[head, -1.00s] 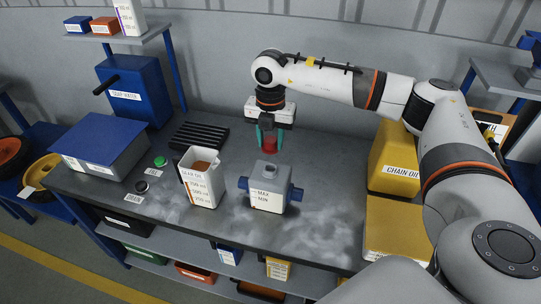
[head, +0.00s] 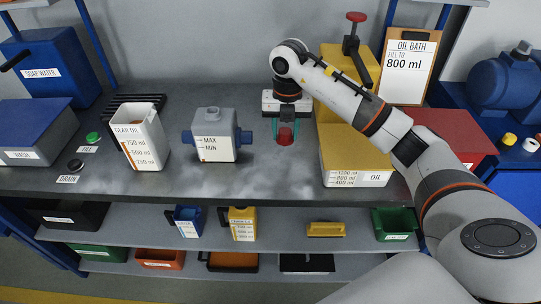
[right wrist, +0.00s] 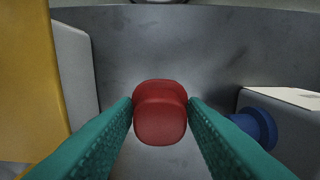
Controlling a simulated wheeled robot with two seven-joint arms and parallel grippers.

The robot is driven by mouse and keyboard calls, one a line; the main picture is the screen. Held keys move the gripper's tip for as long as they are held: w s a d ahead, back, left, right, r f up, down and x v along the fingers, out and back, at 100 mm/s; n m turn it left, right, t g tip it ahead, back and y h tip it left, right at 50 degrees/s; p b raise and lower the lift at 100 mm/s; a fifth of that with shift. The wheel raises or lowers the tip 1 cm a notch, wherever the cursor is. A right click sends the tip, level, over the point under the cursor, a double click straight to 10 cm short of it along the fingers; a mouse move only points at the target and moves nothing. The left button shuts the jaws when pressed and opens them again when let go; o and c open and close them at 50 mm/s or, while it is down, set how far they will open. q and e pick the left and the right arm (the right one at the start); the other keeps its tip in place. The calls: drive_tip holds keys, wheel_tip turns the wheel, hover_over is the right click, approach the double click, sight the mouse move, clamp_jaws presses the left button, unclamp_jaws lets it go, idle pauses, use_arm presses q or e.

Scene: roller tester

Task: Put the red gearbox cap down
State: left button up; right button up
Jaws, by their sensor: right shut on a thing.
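The red gearbox cap (head: 286,136) is between the teal fingers of my right gripper (head: 285,131), which is shut on it. The cap also shows in the right wrist view (right wrist: 160,112), gripped on both sides. In the head view it is low over the grey bench top, to the right of the gearbox; I cannot tell whether it touches the bench. The gearbox (head: 214,135) is a grey block with blue side stubs and a MAX/MIN label. A blue stub (right wrist: 255,125) shows at right in the right wrist view. My left gripper is not in view.
A white gear oil jug (head: 141,137) stands left of the gearbox. The yellow oil container (head: 350,150) is close to the right of my right gripper. An oil bath clipboard (head: 408,65) stands behind it. The bench front (head: 265,180) is clear.

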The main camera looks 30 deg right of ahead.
sight(285, 131)
drive_tip(key=shift+f, duration=3.9)
drive_tip(key=shift+f, duration=0.1)
drive_tip(key=o, duration=1)
drive_tip(key=shift+c, duration=0.2)
wheel_tip(285, 131, up, 12)
drive_tip(key=shift+r, duration=0.15)
